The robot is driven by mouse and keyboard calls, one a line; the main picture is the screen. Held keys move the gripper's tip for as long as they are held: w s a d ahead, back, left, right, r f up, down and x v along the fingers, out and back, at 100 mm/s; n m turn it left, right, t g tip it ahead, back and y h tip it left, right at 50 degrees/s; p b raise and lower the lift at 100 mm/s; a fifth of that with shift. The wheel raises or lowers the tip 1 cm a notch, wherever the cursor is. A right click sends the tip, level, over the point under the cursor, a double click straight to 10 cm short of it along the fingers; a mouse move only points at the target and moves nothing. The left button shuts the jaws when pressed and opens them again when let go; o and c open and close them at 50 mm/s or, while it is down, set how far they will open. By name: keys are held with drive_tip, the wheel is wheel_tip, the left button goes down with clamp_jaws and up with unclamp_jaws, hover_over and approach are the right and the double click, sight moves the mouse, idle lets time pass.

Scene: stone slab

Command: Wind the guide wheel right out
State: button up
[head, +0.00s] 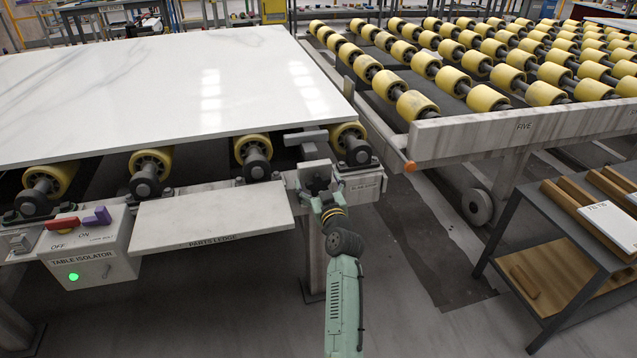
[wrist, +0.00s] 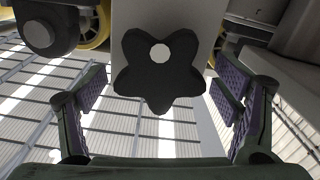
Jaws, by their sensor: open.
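The guide wheel appears to be the black lobed knob (wrist: 160,72) with a pale round centre, in the middle of the wrist view. It sits on a grey block face (wrist: 190,22). In the head view my gripper (head: 319,192) is at the grey bracket near the slab table's front right corner. The knob cannot be made out clearly there.
A white stone slab (head: 170,85) lies on yellow rollers above the bracket. A parts ledge (head: 212,218) and a table isolator box (head: 85,250) with a green light are to the left. A roller table (head: 530,135) and a side bench (head: 560,240) stand to the right.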

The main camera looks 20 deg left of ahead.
drive_tip(key=shift+c, duration=0.4)
drive_tip(key=c, duration=1.1)
drive_tip(key=shift+f+b, duration=0.15)
drive_tip(key=shift+b, duration=0.5)
